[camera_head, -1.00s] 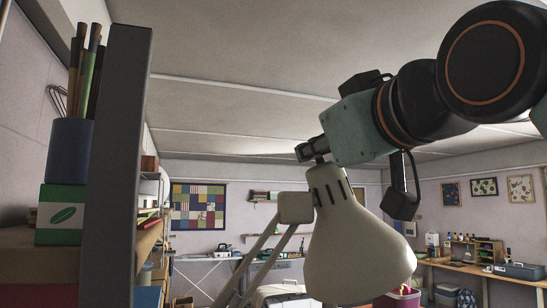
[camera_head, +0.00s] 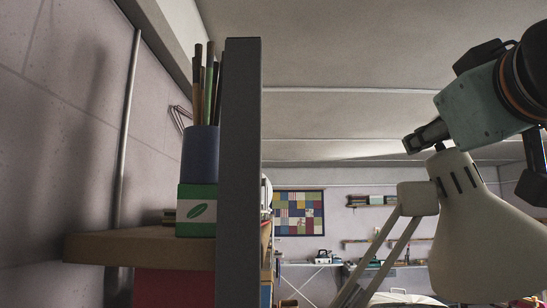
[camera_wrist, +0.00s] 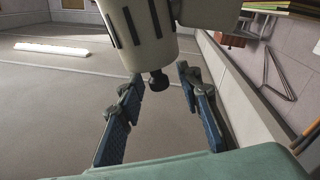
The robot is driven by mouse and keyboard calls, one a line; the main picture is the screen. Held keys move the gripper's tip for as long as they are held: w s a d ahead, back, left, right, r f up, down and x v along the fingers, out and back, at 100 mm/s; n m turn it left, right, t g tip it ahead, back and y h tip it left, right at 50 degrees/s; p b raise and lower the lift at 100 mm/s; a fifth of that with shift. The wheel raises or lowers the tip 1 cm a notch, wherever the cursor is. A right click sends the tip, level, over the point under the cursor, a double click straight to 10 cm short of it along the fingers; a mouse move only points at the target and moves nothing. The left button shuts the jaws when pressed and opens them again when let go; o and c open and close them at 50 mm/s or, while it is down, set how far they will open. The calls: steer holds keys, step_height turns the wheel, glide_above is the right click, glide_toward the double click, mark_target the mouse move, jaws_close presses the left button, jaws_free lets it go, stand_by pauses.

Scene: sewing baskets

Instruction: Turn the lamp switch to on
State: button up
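The cream lamp (camera_head: 480,230) has a cone-shaped shade on a jointed arm, with dark vent slots near its top. Its small dark switch knob (camera_wrist: 158,80) sticks out from the shade's top end in the wrist view. In the head view the knob (camera_head: 439,147) is small and partly hidden by my gripper (camera_head: 425,138). In the wrist view my gripper (camera_wrist: 160,77) has its two blue-padded fingers apart, one on each side of the knob. Gaps show between the knob and both fingers. Whether the lamp is on cannot be told.
A grey upright panel (camera_head: 240,170) stands left of the lamp. Beside it, a wooden shelf (camera_head: 140,245) holds a green box (camera_head: 196,210) and a blue cup (camera_head: 200,155) of pencils. A patchwork quilt (camera_head: 298,213) hangs on the far wall.

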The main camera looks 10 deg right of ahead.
steer(key=v, duration=1.2)
stand_by(0.3)
